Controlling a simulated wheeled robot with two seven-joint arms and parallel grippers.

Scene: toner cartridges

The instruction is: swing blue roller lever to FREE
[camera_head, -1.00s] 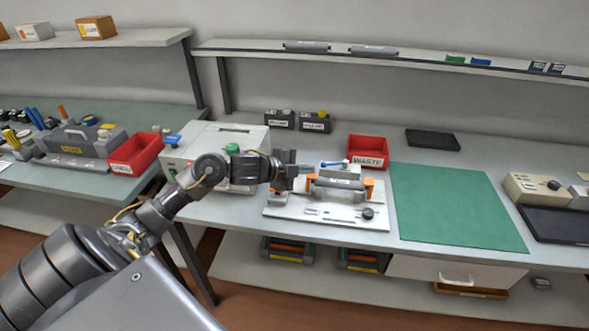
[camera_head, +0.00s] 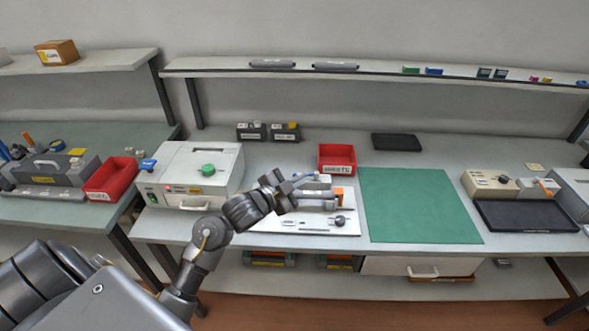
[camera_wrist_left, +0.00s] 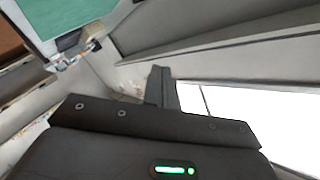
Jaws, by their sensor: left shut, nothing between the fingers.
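The blue lever (camera_head: 304,177) is a small blue strip on top of the grey cartridge fixture (camera_head: 322,186), which stands on a white base plate (camera_head: 300,224) with orange clamp parts. My left gripper (camera_head: 306,184) is shut and empty, with its fingertips close beside the lever at the left side of the fixture. The gripper partly hides the lever and fixture, so I cannot tell whether it touches the lever. In the left wrist view the shut fingers (camera_wrist_left: 161,85) point away from the camera. The lever's marking is too small to read. My right gripper is not in view.
A grey printer-like box (camera_head: 190,170) with a green knob stands left of the fixture. A red waste bin (camera_head: 337,158) is behind it. The green mat (camera_head: 420,205) to the right is bare. A black tray (camera_head: 525,216) lies farther right.

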